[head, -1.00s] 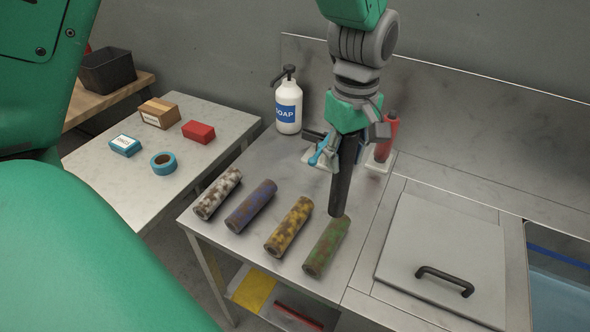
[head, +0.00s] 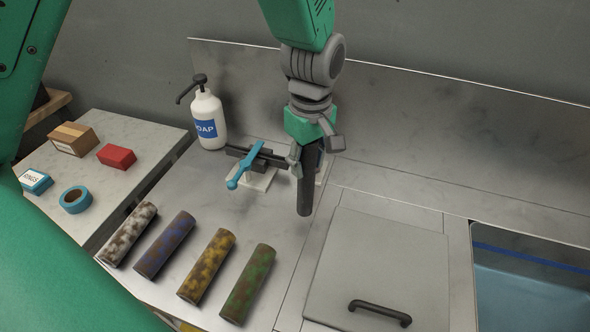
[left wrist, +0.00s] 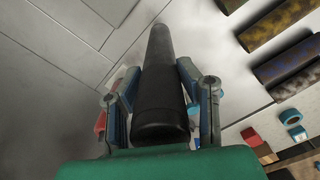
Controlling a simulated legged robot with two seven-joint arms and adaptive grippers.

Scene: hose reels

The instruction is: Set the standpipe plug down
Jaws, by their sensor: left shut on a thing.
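The standpipe plug, a long black cylinder (head: 305,192), is held upright in my left gripper (head: 308,160) over the steel counter (head: 195,210). In the left wrist view, the black cylinder (left wrist: 158,85) lies between both fingers of my left gripper (left wrist: 160,98), which are shut on it. Its lower end is near the counter, left of the hatch lid; I cannot tell whether it touches. My right gripper is not in view.
A blue-handled valve (head: 246,165) and soap bottle (head: 207,118) stand left of the gripper. White (head: 128,234), blue (head: 164,244), yellow (head: 207,265) and green (head: 247,284) mottled tubes lie in front. A handled lid (head: 385,265) and water basin (head: 530,285) are right.

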